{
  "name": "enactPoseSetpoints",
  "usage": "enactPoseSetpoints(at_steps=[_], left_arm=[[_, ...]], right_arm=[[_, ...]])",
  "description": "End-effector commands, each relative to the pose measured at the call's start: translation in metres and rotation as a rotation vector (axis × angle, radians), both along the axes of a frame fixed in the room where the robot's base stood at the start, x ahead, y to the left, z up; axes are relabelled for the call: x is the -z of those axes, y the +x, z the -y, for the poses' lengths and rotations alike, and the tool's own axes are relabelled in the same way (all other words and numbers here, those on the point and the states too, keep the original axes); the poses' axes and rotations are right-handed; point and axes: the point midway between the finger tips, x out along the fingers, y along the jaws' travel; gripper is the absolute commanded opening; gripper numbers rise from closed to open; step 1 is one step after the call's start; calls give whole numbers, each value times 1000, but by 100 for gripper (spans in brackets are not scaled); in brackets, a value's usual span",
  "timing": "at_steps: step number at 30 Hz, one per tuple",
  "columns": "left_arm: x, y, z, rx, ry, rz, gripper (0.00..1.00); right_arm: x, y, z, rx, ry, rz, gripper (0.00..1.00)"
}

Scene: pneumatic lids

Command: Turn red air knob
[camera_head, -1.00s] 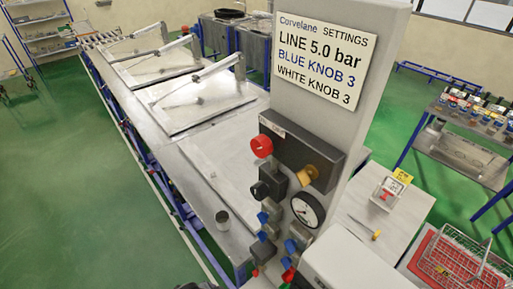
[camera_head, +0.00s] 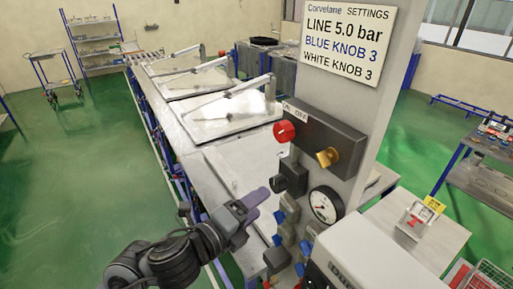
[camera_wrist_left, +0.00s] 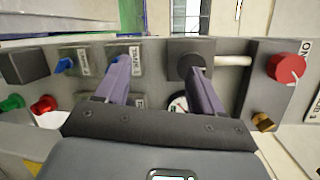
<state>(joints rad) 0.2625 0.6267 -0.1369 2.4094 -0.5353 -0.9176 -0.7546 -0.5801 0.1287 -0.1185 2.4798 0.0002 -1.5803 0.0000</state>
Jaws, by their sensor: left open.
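The round red air knob (camera_head: 284,131) sits on the dark block (camera_head: 345,138) at the top of the grey panel column. In the left wrist view the red knob (camera_wrist_left: 287,68) is at the right edge, outside the fingers. My left gripper (camera_head: 262,203) is open, with purple fingers, below and left of the red knob and apart from it. In the left wrist view its fingers (camera_wrist_left: 157,67) spread in front of the panel, with a black regulator knob (camera_wrist_left: 189,65) behind the right fingertip. My right gripper is not in view.
A brass-coloured part (camera_head: 328,157) sits right of the red knob. Below are the black regulator (camera_head: 290,178), a round gauge (camera_head: 325,205) and several small valves with blue knobs. A settings sign (camera_head: 345,40) is above. A conveyor line with lids (camera_head: 225,112) runs behind.

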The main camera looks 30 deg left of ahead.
Motion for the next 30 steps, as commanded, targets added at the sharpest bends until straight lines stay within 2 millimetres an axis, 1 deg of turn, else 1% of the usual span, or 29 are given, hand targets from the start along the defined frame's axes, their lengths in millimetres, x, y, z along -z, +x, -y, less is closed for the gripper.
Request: enactPoseSetpoints(at_steps=[1, 3, 5, 7, 9, 12, 15, 18, 21, 23, 26, 30], left_arm=[[-13, 3, 1, 32, 80, 64, 68], [-33, 4, 3, 82, 209, 152, 68], [-52, 4, 4, 127, 341, 239, 68], [-75, 0, 5, 177, 520, 348, 68], [-96, -6, 4, 220, 704, 449, 68], [-121, -16, -3, 261, 947, 565, 68], [-140, -28, -11, 285, 1146, 646, 68], [-153, -38, -19, 299, 1294, 697, 68], [-161, -45, -25, 307, 1390, 726, 68], [-165, -47, -27, 310, 1425, 736, 68], [-168, -46, -28, 314, 1455, 743, 68], [-171, -35, -20, 317, 1459, 747, 68]], right_arm=[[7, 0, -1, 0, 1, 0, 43], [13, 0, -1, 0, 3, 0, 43], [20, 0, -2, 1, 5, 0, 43], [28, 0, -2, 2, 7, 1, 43], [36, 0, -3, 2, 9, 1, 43], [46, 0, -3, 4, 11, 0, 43], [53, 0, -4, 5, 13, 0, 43], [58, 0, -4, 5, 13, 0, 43], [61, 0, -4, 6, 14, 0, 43], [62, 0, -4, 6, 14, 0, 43], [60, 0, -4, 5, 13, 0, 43], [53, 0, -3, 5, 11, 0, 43]])
